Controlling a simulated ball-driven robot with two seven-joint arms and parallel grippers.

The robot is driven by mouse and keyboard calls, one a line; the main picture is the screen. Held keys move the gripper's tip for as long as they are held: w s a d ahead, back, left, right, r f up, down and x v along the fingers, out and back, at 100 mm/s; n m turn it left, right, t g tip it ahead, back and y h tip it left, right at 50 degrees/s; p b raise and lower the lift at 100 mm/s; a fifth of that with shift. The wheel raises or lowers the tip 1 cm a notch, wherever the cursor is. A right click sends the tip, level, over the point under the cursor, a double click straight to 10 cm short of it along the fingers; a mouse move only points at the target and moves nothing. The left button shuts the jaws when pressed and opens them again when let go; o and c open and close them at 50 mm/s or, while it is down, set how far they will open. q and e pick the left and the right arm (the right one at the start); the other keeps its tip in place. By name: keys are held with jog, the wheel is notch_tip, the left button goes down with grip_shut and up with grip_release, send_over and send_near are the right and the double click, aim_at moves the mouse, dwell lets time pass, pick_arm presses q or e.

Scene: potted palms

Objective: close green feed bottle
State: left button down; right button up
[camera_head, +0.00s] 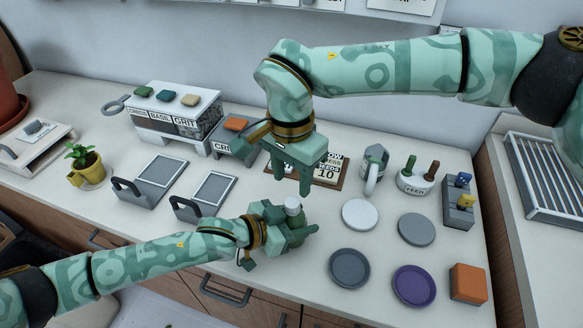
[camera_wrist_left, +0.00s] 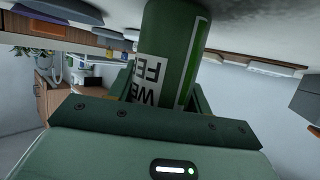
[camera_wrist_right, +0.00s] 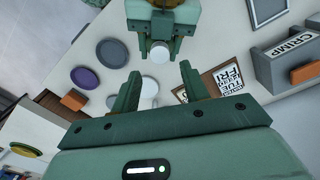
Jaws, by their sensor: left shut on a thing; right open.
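The green feed bottle (camera_head: 298,222) is in my left gripper (camera_head: 291,226), above the front part of the counter. In the left wrist view the bottle (camera_wrist_left: 178,45) shows a white label and a light green stripe between the fingers. A round white top (camera_head: 293,204) shows on it; I cannot tell whether this is a seated cap or the bottle's neck. The white top also shows in the right wrist view (camera_wrist_right: 159,53). My right gripper (camera_head: 292,182) is open and empty, pointing down above the bottle and apart from it. A white FEED stand (camera_head: 415,184) holds a green and a brown upright piece.
White (camera_head: 360,214), grey (camera_head: 416,229), dark grey (camera_head: 349,268) and purple (camera_head: 414,286) discs lie to the right, with an orange block (camera_head: 468,283). Grey trays (camera_head: 207,196) lie to the left.

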aim_at(292, 201)
notch_tip(292, 201, down, 7)
jog(key=shift+r, duration=0.15)
grip_shut()
jog(key=m, duration=0.7)
jog(key=shift+o, duration=0.3)
grip_release()
jog(key=shift+r, duration=0.15)
